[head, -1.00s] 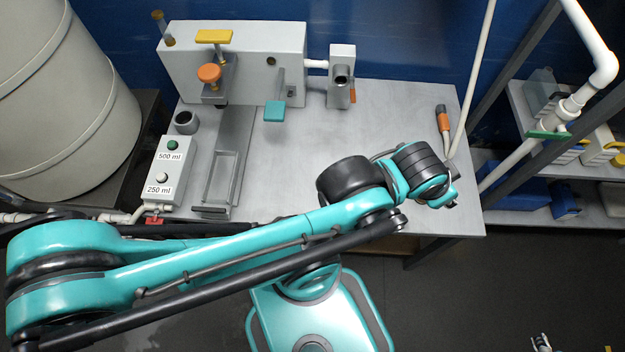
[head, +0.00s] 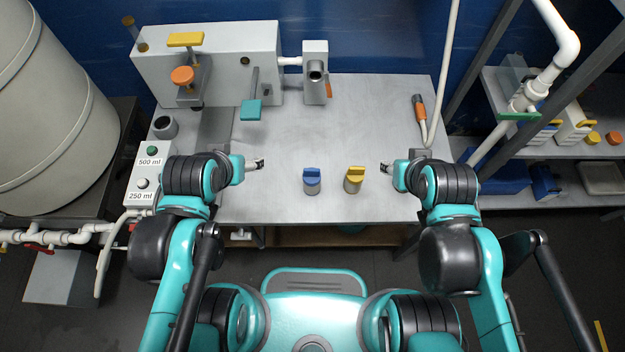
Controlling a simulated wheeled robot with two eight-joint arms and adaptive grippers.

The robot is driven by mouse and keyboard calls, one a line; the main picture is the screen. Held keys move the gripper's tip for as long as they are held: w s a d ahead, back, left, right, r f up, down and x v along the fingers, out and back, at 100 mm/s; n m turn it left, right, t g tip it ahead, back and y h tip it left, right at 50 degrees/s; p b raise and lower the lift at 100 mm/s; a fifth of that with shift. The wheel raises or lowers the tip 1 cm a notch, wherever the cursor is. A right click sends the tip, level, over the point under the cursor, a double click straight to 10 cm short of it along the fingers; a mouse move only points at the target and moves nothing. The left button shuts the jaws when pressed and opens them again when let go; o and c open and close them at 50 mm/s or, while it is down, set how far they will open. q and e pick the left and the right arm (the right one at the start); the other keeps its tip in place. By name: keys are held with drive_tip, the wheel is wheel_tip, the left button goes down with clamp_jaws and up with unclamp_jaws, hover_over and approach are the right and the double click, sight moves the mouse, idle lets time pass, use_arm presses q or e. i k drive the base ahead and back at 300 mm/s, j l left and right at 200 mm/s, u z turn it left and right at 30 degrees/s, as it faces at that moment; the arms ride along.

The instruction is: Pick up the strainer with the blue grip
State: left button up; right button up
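The strainer with the blue grip (head: 311,182) stands upright near the front of the grey table, its blue grip on top of a grey body. A similar one with a yellow grip (head: 354,180) stands a little to its right. My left gripper (head: 259,164) is to the left of the blue-gripped strainer, apart from it, and looks open and empty. My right gripper (head: 385,167) is to the right of the yellow-gripped one, also apart, and looks open and empty. The fingers are small in this view.
A grey apparatus (head: 232,62) with yellow, orange and teal handles stands at the back left. A button box (head: 147,172) is at the left edge. An orange-handled probe (head: 419,106) lies at the right. The table's middle is clear.

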sight(311, 176)
drive_tip(key=u, duration=1.35)
drive_tip(key=i+l+z, duration=0.1)
drive_tip(key=z, duration=1.15)
drive_tip(key=k+z, duration=0.15)
drive_tip(key=z, duration=0.2)
drive_tip(key=k+z, duration=0.15)
drive_tip(key=z, duration=0.2)
drive_tip(key=k+l+z, duration=0.15)
drive_tip(key=z, duration=0.2)
